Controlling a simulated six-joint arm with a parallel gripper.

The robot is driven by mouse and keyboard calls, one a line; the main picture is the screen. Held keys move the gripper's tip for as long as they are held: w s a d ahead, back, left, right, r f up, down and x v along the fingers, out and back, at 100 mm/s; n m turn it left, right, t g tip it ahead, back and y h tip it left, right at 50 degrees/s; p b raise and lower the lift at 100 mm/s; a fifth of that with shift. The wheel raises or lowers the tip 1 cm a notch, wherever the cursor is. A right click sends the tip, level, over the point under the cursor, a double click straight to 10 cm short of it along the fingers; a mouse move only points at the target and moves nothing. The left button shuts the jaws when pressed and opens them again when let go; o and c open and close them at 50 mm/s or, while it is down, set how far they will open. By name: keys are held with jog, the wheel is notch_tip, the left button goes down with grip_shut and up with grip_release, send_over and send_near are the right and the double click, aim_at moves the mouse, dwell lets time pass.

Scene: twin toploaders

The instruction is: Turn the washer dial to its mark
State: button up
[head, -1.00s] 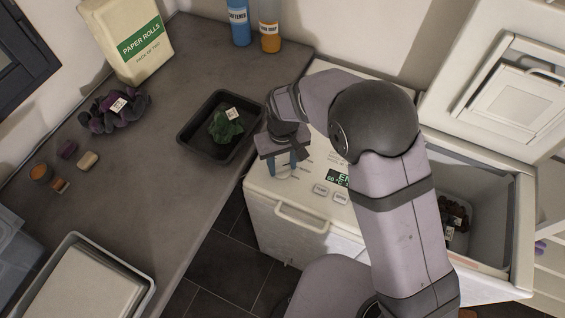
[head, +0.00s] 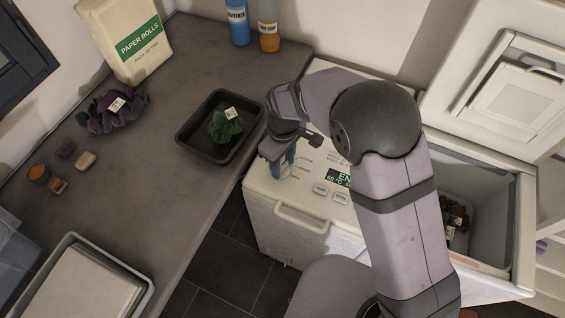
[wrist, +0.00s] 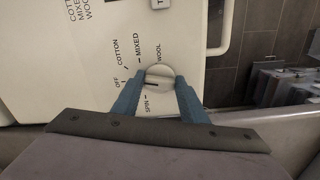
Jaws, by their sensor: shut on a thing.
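The washer dial (wrist: 158,76) is a round pale knob on the white washer panel (wrist: 60,60). The printed words OFF, COTTON, MIXED, WOOL and SPIN surround it, with short tick marks. A dark line shows on the knob's left part; which way it points is hard to tell. My gripper (wrist: 160,82) is shut on the dial, one blue finger on each side of it. In the head view my gripper (head: 282,168) is over the left end of the washer panel, and the dial is hidden by the fingers.
The open washer tub (head: 490,205) holds dark laundry at right. The display (head: 338,177) and buttons (head: 321,190) lie right of my gripper. A black tray (head: 190,140) with a tagged green cloth (head: 225,128) sits on the counter at left, close to my wrist.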

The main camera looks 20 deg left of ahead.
aim_at(283, 166)
jog(key=shift+w+n, duration=0.1)
jog(key=shift+n, duration=1.2)
jog(key=o, duration=1)
jog(key=shift+o, duration=0.2)
jog(key=shift+r, duration=0.15)
jog(key=shift+r+b, duration=1.25)
jog(key=shift+r, duration=2.3)
